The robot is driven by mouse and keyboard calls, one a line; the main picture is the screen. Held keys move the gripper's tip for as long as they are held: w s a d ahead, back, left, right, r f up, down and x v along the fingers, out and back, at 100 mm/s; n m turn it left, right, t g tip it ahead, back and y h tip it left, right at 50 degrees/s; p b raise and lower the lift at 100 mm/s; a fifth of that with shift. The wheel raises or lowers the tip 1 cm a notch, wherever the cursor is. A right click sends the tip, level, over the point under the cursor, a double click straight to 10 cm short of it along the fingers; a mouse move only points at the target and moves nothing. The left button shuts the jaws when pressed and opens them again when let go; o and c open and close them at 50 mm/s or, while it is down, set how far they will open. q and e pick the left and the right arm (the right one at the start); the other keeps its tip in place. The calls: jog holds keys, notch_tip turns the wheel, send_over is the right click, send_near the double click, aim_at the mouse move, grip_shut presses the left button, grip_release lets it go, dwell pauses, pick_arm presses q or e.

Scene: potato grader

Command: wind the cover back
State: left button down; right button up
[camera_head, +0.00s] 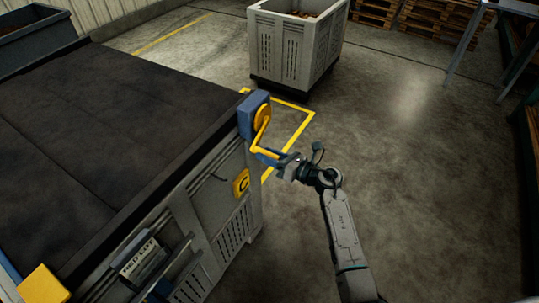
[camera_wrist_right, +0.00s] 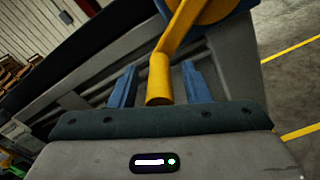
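A dark cover (camera_head: 90,110) lies spread over the top of a large grey crate (camera_head: 228,205). At the crate's far right corner a blue housing (camera_head: 247,112) carries a yellow crank (camera_head: 262,128), with its arm hanging down and its grip pointing right. My right gripper (camera_head: 283,163) is at the end of this grip. In the right wrist view, the yellow crank handle (camera_wrist_right: 160,82) stands between the two blue fingers of my right gripper (camera_wrist_right: 160,88), with a gap on each side. The fingers are open. My left gripper is not seen.
A yellow plate marked C (camera_head: 241,183) and a lot sign (camera_head: 138,260) are on the crate's side. A pale bin (camera_head: 290,50) stands behind, near yellow floor lines. Pallets (camera_head: 425,20) are at the back. The floor to the right is clear.

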jog(key=c, duration=0.7)
grip_shut()
jog(key=shift+s+a+r+m+p, duration=0.15)
jog(key=shift+r+m+p, duration=0.35)
jog(key=shift+p, duration=0.3)
jog(key=r+m+p, duration=0.1)
jog(key=p, duration=0.1)
jog(key=r+m+p, duration=0.2)
jog(key=p, duration=0.1)
jog(key=r+m+p, duration=0.1)
jog(key=r+p, duration=0.1)
jog(key=shift+s+a+m+p, duration=0.2)
jog(key=shift+s+m+p, duration=0.1)
jog(key=shift+s, duration=0.05)
jog(key=o, duration=0.7)
grip_release()
